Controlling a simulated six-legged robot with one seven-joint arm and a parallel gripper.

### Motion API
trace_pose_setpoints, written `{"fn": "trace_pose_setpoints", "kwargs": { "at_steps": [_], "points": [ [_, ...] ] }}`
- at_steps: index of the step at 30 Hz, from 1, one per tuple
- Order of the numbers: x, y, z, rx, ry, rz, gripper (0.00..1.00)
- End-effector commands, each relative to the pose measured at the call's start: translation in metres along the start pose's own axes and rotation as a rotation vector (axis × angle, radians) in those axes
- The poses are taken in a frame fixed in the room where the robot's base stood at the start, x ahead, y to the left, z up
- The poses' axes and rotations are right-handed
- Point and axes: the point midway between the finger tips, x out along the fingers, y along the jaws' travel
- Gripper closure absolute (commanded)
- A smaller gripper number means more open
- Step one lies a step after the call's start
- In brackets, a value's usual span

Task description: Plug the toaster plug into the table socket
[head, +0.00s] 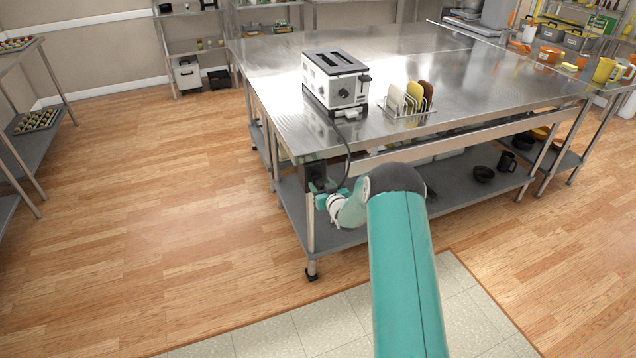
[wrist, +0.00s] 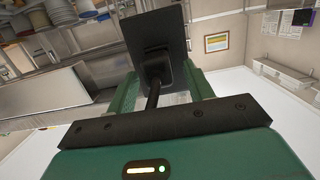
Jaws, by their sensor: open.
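The white and black toaster (head: 337,80) stands upright near the front left corner of the steel table (head: 480,80). Its black cord (head: 347,150) hangs over the table edge. The dark socket (head: 316,176) is mounted below that edge, near the corner leg. My gripper (head: 318,194) is just below the socket. In the wrist view the socket shows as a dark square plate (wrist: 158,28). The black plug (wrist: 157,65) is against this plate, its cord trailing back between my green fingers. The fingers are apart, one on each side of the plug. The plug's prongs are hidden.
The lower shelf (head: 455,185) holds dark pans and a mug. The table leg (head: 311,240) is close to my gripper. The wooden floor (head: 160,200) on the left is clear.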

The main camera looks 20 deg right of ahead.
Motion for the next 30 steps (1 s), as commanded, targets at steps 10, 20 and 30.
{"fn": "trace_pose_setpoints", "kwargs": {
  "at_steps": [10, 20, 30],
  "points": [
    [-0.043, 0.001, 0.000, 0.001, -0.002, 0.002, 0.48],
    [-0.113, 0.001, -0.001, 0.000, -0.001, 0.001, 0.48],
    [-0.138, 0.000, -0.001, 0.000, 0.001, 0.001, 0.48]
  ]
}}
